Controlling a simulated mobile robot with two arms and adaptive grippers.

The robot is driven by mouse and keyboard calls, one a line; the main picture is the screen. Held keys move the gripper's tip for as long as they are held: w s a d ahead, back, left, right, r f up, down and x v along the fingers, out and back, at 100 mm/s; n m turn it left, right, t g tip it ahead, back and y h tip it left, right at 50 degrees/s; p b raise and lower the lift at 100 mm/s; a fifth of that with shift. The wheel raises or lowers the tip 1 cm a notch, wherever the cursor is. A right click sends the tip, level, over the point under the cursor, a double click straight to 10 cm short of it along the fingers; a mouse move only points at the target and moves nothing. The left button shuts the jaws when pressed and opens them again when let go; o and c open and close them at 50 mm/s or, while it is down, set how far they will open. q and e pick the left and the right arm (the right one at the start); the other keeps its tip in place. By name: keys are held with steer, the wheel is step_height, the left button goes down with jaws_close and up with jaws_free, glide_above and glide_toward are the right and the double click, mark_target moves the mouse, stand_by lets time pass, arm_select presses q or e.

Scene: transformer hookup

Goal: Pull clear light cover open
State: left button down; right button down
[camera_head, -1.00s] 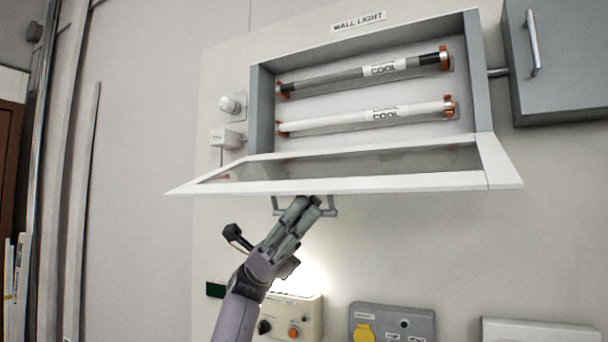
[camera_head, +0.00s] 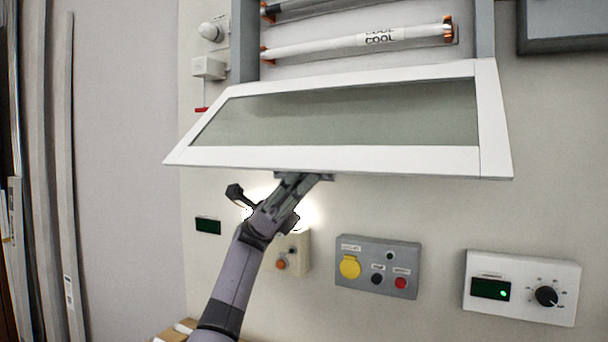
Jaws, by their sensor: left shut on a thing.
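The clear light cover (camera_head: 350,113) is a white-framed clear panel, hinged along its upper edge below the light box and swung down and outward. Its handle is under the front edge of the frame and mostly hidden by my fingers. My left gripper (camera_head: 300,182) is shut on the handle at the lower front edge. The light box (camera_head: 245,45) is open above the cover. A white tube (camera_head: 355,43) marked COOL sits in it, with part of a dark tube (camera_head: 310,8) above. My right gripper is not in view.
A grey button box (camera_head: 378,267) with a yellow knob, a white dial panel (camera_head: 522,287) and a beige box (camera_head: 291,253) are on the wall below. A grey cabinet (camera_head: 565,25) is at the upper right. A white fixture (camera_head: 208,68) is left of the light box.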

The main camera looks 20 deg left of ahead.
arm_select(q)
steer(key=shift+d+f, duration=0.1)
steer(key=shift+f, duration=0.05)
steer(key=c, duration=1.7)
jaws_free()
steer(key=v, duration=0.7)
steer(key=shift+a+f, duration=0.15)
steer(key=shift+a, duration=0.1)
steer(key=shift+w, duration=0.1)
steer(key=shift+d, duration=0.1)
